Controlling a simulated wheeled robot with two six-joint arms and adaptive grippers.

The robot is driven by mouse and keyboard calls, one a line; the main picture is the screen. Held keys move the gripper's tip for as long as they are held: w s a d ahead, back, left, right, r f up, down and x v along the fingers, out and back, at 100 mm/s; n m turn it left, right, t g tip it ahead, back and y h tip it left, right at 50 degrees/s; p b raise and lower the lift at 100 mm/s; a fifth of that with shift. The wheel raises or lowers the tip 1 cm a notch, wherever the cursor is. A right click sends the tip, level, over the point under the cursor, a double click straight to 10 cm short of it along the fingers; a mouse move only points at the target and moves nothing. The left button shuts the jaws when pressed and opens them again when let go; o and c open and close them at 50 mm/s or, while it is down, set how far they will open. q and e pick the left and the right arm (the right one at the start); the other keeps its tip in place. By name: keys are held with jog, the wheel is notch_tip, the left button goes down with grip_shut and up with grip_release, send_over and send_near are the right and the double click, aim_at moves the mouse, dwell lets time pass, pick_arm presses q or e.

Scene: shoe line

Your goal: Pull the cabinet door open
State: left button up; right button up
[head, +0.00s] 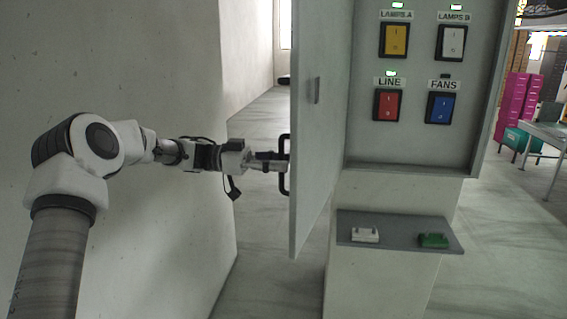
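The cabinet door (318,150) stands swung open on the left side of the grey cabinet (415,155), seen at a steep angle. Its black bar handle (286,185) sticks out from the door's outer face, to the left. My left gripper (284,163) is at this handle, its fingers reaching the bar from the left. The fingertips are small and partly hidden by the handle and door edge, so I cannot tell whether they are closed on it. My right gripper is not in view.
Inside the cabinet are yellow (394,40), white (451,42), red (388,105) and blue (440,108) switches. A shelf (385,243) below holds a white and a green item. A wall (130,60) stands close behind my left arm. Pink lockers (515,110) and a table are far right.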

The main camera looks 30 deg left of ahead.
pick_arm(q)
jog(key=v, duration=1.1)
jog(key=shift+d, duration=0.1)
